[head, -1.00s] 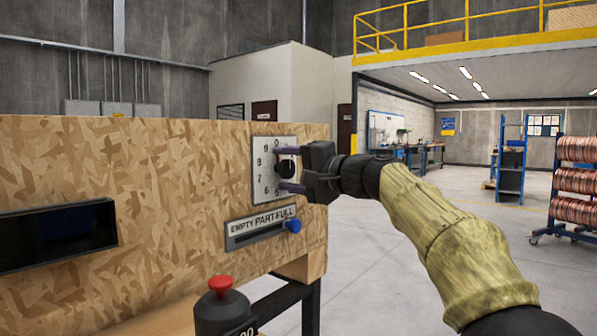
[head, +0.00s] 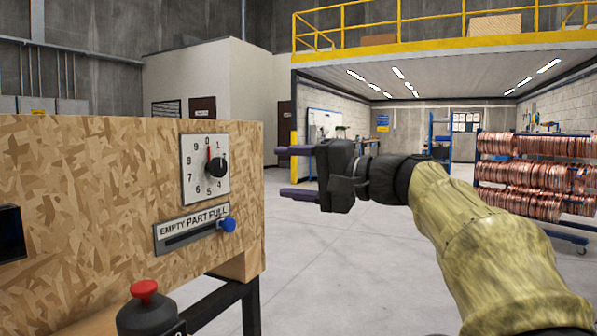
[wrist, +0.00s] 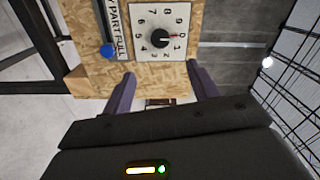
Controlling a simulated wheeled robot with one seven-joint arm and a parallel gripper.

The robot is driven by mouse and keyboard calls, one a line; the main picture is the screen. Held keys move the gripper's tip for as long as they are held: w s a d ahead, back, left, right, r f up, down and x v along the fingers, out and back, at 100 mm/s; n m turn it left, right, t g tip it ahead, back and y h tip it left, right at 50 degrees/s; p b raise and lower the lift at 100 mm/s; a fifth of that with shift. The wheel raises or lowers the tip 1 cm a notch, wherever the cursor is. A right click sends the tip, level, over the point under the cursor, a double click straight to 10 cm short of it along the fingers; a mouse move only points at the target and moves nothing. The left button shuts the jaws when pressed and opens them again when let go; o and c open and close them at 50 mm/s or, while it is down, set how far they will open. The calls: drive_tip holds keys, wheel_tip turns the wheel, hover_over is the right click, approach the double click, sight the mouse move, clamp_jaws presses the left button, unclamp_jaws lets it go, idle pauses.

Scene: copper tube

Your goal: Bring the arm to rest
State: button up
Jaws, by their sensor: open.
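My gripper (head: 297,172) is open and empty, with its two purple fingers apart, to the right of the wooden panel in the head view. In the wrist view my gripper (wrist: 160,90) shows its fingers spread either side of the panel's edge. A numbered dial plate (head: 192,184) with a black knob (head: 217,167) is on the panel; the red pointer is at 0. The fingers are clear of the knob. The knob also shows in the wrist view (wrist: 160,38).
A rack of copper coils (head: 530,172) stands right. Open floor (head: 350,260) lies between.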

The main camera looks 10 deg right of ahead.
drive_tip(key=shift+s+d, duration=0.3)
drive_tip(key=shift+d, duration=0.1)
wheel_tip(320, 180, down, 25)
drive_tip(key=m+g+h+p, duration=0.2)
drive_tip(key=g+h+p, duration=0.15)
drive_tip(key=h, duration=0.45)
drive_tip(key=s+d+f+n+g+h+p, duration=0.2)
drive_tip(key=s+f+n+h, duration=0.15)
drive_tip(key=s+f, duration=0.55)
drive_tip(key=s+d+f+n+g+h+p, duration=0.2)
drive_tip(key=s+f+n+g+h, duration=0.15)
drive_tip(key=s+f, duration=0.55)
wheel_tip(320, 180, up, 36)
drive_tip(key=w+p, duration=0.1)
drive_tip(key=p, duration=3.6)
drive_tip(key=shift+d+r+t+y, duration=0.2)
drive_tip(key=shift+r+t+y, duration=0.1)
drive_tip(key=shift+y, duration=0.1)
